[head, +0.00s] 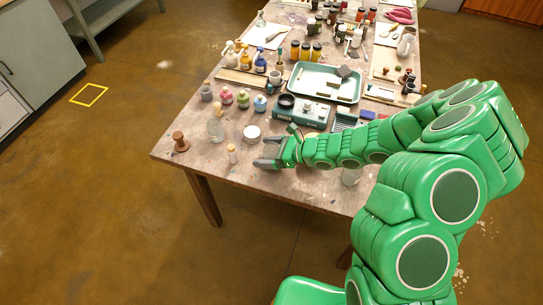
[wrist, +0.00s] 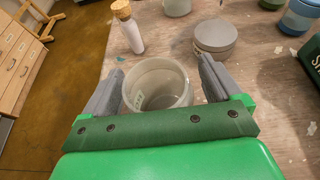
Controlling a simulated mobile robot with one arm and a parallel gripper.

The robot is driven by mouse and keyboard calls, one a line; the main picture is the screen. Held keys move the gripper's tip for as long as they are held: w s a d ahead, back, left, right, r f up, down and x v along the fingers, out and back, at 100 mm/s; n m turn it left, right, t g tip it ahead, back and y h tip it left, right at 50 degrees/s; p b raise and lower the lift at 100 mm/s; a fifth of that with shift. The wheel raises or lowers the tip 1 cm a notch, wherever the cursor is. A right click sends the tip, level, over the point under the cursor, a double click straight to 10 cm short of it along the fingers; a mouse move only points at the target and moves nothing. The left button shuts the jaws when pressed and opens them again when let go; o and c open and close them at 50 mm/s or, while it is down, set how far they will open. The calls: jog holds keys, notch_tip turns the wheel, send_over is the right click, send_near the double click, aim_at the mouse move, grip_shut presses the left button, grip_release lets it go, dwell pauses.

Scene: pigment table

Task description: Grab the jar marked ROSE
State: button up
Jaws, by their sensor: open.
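My gripper (head: 267,153) is open near the front of the table. In the wrist view, a pale, translucent, open-topped jar (wrist: 157,84) stands between my two fingers, with gaps on both sides. It has a small pale label with marks on its left side that I cannot read. In the head view I cannot make this jar out at my gripper. No label reading ROSE is legible.
A corked white bottle (head: 232,153) and a round grey-lidded tin (head: 251,133) stand just beyond my fingers. A glass jar (head: 215,129) and a wooden spool (head: 180,142) are farther left. A green box (head: 307,113) and a tray (head: 325,82) lie behind.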

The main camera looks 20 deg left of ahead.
jog(key=c, duration=1.1)
jog(key=shift+r, duration=0.15)
notch_tip(320, 180, up, 10)
jog(key=shift+f, duration=0.2)
